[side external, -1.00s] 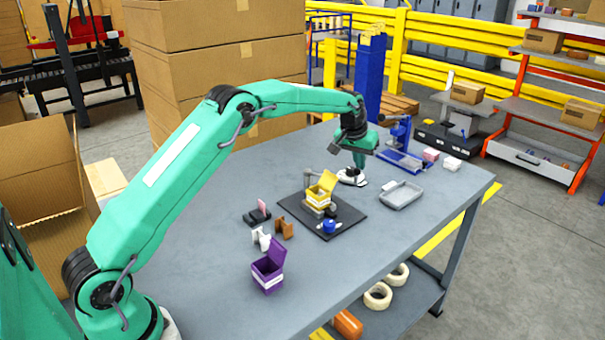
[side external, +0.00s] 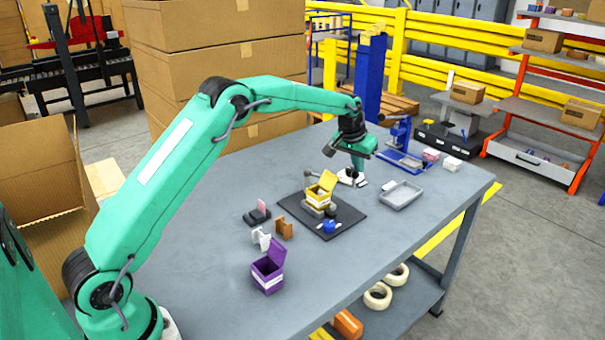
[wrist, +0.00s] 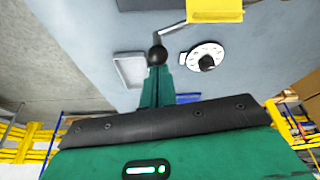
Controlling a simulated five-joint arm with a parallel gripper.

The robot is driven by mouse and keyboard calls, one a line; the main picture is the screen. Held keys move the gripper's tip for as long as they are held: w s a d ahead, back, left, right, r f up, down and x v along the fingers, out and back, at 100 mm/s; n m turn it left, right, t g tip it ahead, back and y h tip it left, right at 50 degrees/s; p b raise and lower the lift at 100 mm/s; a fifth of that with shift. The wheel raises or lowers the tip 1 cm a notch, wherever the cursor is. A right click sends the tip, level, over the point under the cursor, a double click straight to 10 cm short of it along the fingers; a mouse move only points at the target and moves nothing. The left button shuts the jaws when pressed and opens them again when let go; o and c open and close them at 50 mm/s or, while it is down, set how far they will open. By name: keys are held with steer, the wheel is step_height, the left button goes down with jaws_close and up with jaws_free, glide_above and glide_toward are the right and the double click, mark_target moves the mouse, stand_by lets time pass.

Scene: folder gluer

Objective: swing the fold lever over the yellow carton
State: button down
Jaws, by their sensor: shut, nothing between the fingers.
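The yellow carton (side external: 318,194) stands with its lid up on a fixture on a dark mat (side external: 352,216) in the side view. Its edge shows at the top of the wrist view (wrist: 214,10). My gripper (side external: 354,170) is shut and empty, behind and right of the carton. In the wrist view my shut fingers (wrist: 157,74) line up with the knob; whether they touch it I cannot tell.
A white dial with a black centre (wrist: 205,57) and a grey tray (side external: 401,197) lie near my gripper. A blue press (side external: 402,145) stands behind. A purple box (side external: 268,269) and small brown and white pieces are toward the front.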

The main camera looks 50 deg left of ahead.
steer(key=shift+s+d+m, duration=0.25)
steer(key=shift+s+m, duration=0.25)
steer(key=shift+s, duration=0.2)
steer(key=shift+s+d+m, duration=0.25)
steer(key=shift+s+m, duration=0.25)
steer(key=shift+s, duration=0.2)
steer(key=s+m, duration=0.1)
steer(key=s, duration=0.5)
steer(key=shift+s+d+m, duration=0.15)
steer(key=shift+m, duration=0.25)
stand_by(0.5)
step_height(320, 180, up, 11)
steer(key=shift+f, duration=0.2)
stand_by(1.7)
stand_by(0.5)
